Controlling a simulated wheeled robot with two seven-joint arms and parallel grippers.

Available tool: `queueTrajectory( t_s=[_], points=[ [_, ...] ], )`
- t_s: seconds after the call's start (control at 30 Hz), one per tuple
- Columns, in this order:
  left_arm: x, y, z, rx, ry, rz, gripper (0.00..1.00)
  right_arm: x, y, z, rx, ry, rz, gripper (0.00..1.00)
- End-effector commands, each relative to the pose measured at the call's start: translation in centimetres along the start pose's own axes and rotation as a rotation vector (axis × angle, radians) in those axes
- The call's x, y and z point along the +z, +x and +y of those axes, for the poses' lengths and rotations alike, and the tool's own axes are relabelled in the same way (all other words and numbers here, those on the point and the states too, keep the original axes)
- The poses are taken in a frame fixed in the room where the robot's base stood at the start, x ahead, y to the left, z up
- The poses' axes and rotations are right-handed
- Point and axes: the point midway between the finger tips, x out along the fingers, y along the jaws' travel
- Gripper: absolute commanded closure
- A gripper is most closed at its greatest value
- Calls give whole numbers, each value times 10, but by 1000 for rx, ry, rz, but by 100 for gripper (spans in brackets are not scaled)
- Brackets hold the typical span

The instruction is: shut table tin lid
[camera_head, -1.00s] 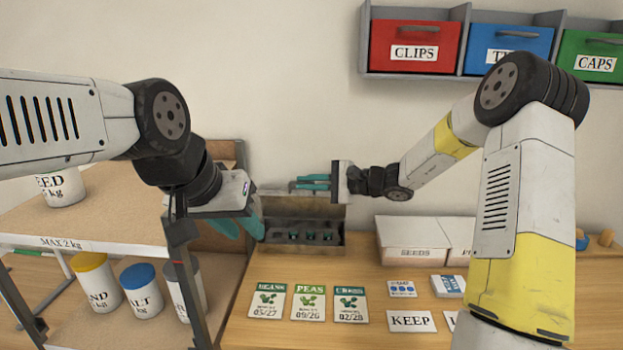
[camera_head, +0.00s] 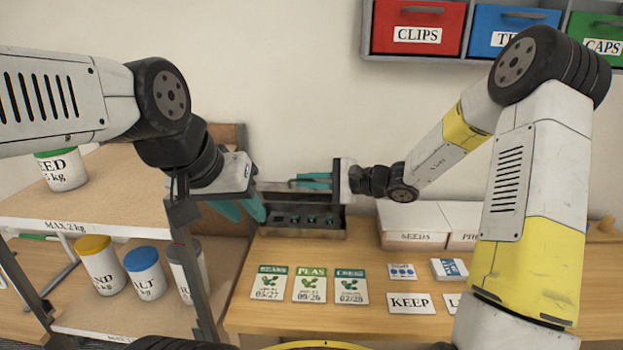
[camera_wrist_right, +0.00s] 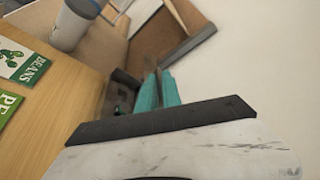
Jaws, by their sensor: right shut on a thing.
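The tin (camera_head: 350,222) is a dark metal box at the back of the table, with several small teal-topped items in its compartments. Its lid (camera_head: 275,187) stands raised at the rear; the tin is open. My right gripper (camera_head: 308,181) comes in from the right and is shut on the lid's upper edge; its teal fingers also show in the right wrist view (camera_wrist_right: 158,90), partly hidden by the gripper body. My left gripper (camera_head: 243,209) is at the tin's left end, its teal fingers apart and empty, hiding part of that end. Whether it touches the tin I cannot tell.
A shelf unit (camera_head: 95,225) with tubs stands close on the left. Seed packets (camera_head: 310,285) and a KEEP card (camera_head: 411,303) lie in front of the tin. White boxes (camera_head: 412,222) stand to its right. Drawers (camera_head: 417,28) hang on the wall above.

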Motion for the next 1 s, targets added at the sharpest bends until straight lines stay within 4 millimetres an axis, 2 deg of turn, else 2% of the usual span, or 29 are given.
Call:
queueTrajectory(
  t_s=[0.1,0.13,0.17,0.53,0.9,1.0],
  points=[
    [0,0,0,0,0,0,69,-3,-1,3,5,5,8,100],
    [0,0,0,0,0,0,69,-3,-1,3,5,5,8,87],
    [0,0,0,0,0,0,69,-3,-1,3,5,5,8,82],
    [0,0,0,0,0,0,69,-2,-5,1,2,2,5,82],
    [0,0,0,0,0,0,69,-3,-62,1,2,2,8,82],
    [0,0,0,0,0,0,69,-2,-73,1,2,2,7,82]
  ],
)
